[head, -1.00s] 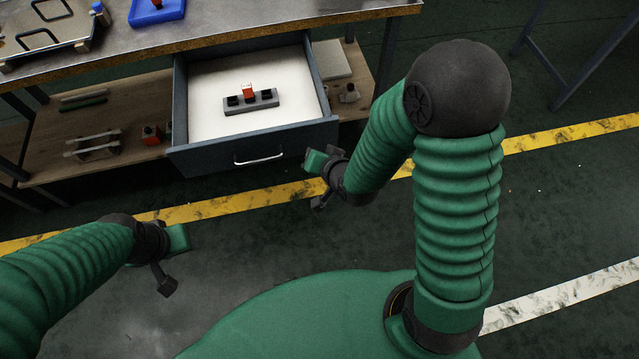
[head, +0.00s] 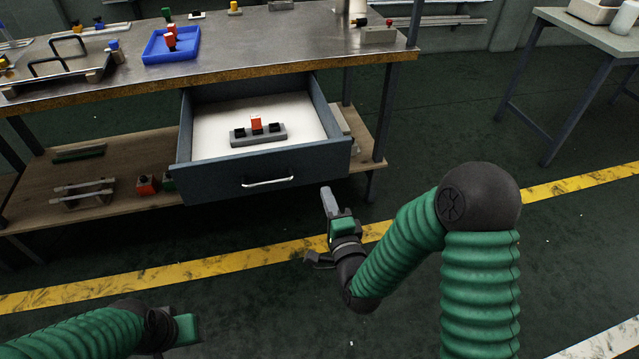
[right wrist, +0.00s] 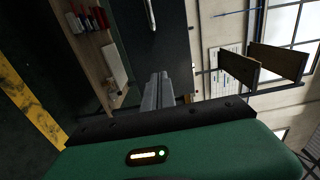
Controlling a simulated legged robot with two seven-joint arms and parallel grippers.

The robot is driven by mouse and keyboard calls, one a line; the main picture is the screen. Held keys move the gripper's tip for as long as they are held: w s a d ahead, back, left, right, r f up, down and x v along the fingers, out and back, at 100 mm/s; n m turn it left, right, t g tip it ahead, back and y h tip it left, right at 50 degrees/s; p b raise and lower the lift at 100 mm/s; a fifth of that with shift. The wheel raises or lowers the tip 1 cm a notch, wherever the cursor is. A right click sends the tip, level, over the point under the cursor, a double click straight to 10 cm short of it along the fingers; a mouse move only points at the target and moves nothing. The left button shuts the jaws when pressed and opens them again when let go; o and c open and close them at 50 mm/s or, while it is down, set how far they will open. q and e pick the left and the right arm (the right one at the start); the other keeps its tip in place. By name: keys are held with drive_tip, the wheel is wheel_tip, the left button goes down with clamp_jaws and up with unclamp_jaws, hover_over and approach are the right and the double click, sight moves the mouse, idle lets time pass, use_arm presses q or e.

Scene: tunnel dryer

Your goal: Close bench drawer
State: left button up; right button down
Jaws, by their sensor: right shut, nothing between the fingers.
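The bench drawer (head: 222,181) hangs open under the metal-topped bench (head: 240,52), pulled out towards me. It has a dark blue-grey front and a pale inside. Its silver handle (head: 268,182) is on the front face. In the drawer lies a grey block (head: 243,135) with dark sockets and a red piece. My right gripper (head: 327,202) is shut and empty, in front of the drawer's right end and apart from it. The right wrist view shows its closed fingers (right wrist: 157,92) near the dark drawer front (right wrist: 152,55). My left gripper is at the bottom left, its fingers unclear.
A wooden lower shelf (head: 95,198) holds small parts. A blue tray (head: 160,52) and a black-handled plate are on the bench top. A second table (head: 575,35) stands at the right. The floor in front of the drawer is clear, crossed by a yellow stripe (head: 220,261).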

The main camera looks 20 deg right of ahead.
sight(320, 166)
drive_tip(key=w, duration=0.2)
drive_tip(key=w+d+b, duration=0.1)
drive_tip(key=w, duration=0.4)
drive_tip(key=shift+w+d+f+b, duration=0.15)
drive_tip(key=shift+w+b, duration=0.2)
drive_tip(key=shift+w, duration=0.05)
drive_tip(key=shift+w+a, duration=0.3)
drive_tip(key=shift+a, duration=0.05)
use_arm(q)
drive_tip(key=shift+d+f, duration=0.3)
drive_tip(key=shift+f, duration=0.6)
drive_tip(key=shift+d, duration=0.15)
use_arm(e)
drive_tip(key=shift+d, duration=0.2)
